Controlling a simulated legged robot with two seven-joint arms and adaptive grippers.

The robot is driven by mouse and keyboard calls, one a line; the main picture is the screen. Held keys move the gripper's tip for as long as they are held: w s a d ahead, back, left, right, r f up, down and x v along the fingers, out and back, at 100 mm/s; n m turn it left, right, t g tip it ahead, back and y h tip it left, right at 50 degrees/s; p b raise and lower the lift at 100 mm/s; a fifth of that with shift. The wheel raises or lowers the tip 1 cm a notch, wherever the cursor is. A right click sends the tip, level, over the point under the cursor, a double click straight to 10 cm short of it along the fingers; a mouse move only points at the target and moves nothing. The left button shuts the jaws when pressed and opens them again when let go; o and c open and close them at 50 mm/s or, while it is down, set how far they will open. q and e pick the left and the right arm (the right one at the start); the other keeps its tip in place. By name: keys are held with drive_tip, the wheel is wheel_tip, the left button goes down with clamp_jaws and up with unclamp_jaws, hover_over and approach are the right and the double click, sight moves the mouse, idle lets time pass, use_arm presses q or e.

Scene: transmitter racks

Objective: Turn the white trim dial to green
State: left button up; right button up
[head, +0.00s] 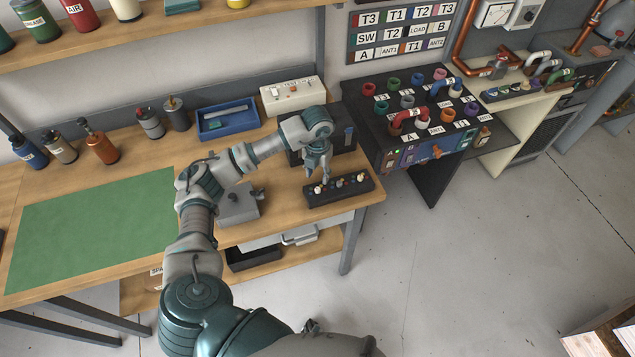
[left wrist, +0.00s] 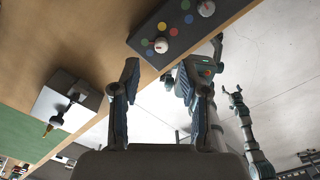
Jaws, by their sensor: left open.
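A black dial box (head: 350,195) lies at the front right corner of the wooden bench, with several small knobs along it. In the left wrist view a white dial (left wrist: 161,45) sits near the box's end, with coloured dots beside it, including red, yellow, green and blue. Which colour the white dial points to is too small to tell. My left gripper (head: 324,178) is open and empty, pointing down just above the box, apart from the dials. My right gripper (left wrist: 234,92) shows small, away from the bench; its jaws are unclear.
A grey block with a lever (head: 240,205) stands left of the box. A blue tray (head: 228,121) and a white switch box (head: 292,95) lie behind. A rack with coloured sockets (head: 415,110) stands to the right, across a gap. The green mat (head: 95,230) is clear.

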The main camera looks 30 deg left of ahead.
sight(317, 188)
use_arm(q)
wheel_tip(317, 188, up, 5)
drive_tip(key=shift+r, duration=0.1)
idle(0.5)
